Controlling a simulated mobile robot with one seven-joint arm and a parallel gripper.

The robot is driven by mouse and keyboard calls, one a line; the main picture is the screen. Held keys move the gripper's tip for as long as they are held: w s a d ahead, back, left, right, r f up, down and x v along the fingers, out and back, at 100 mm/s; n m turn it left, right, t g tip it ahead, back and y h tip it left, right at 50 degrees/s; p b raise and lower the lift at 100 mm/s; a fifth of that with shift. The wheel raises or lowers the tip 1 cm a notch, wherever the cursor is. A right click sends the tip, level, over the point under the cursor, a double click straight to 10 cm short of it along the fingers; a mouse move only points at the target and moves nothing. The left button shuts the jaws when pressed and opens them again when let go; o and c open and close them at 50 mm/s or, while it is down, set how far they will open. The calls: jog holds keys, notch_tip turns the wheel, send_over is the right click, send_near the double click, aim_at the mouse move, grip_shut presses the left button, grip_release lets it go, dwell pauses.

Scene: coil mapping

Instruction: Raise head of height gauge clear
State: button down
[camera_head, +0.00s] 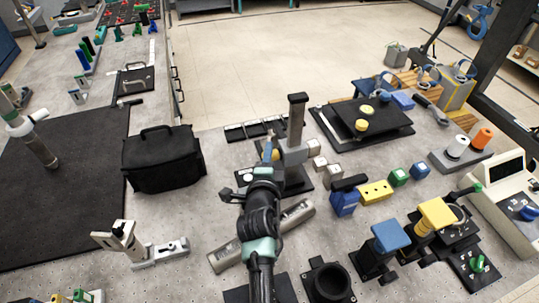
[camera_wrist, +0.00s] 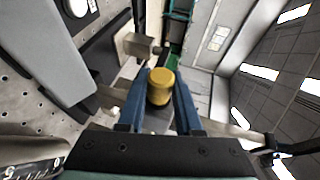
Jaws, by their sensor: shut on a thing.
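The height gauge (camera_head: 296,125) stands upright near the middle of the table, with a dark column on a dark base and a grey head (camera_head: 294,155) low on the column. My gripper (camera_head: 271,152) is at the left side of this head. In the wrist view, the two blue fingers of my gripper (camera_wrist: 158,95) are shut on a yellow cylindrical knob (camera_wrist: 160,86). A grey-beige bar shows behind the fingers. My own arm hides part of the gauge's base in the head view, and how far the head sits above what is below it cannot be told.
A black bag (camera_head: 163,160) stands to the left. Small grey blocks (camera_head: 315,147) and a black plate (camera_head: 365,125) lie to the right. A blue-topped stand (camera_head: 390,236) and a black ring-shaped holder (camera_head: 328,280) stand in front.

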notch_tip(320, 180, up, 7)
jog(key=shift+f+p, duration=0.15)
jog(key=shift+p, duration=0.75)
jog(key=c, duration=0.6)
grip_release()
jog(key=shift+f, duration=0.1)
jog(key=shift+s, duration=0.3)
jog(key=b+v, duration=0.1)
jog(key=v, duration=1.1)
jog(key=shift+s, duration=0.15)
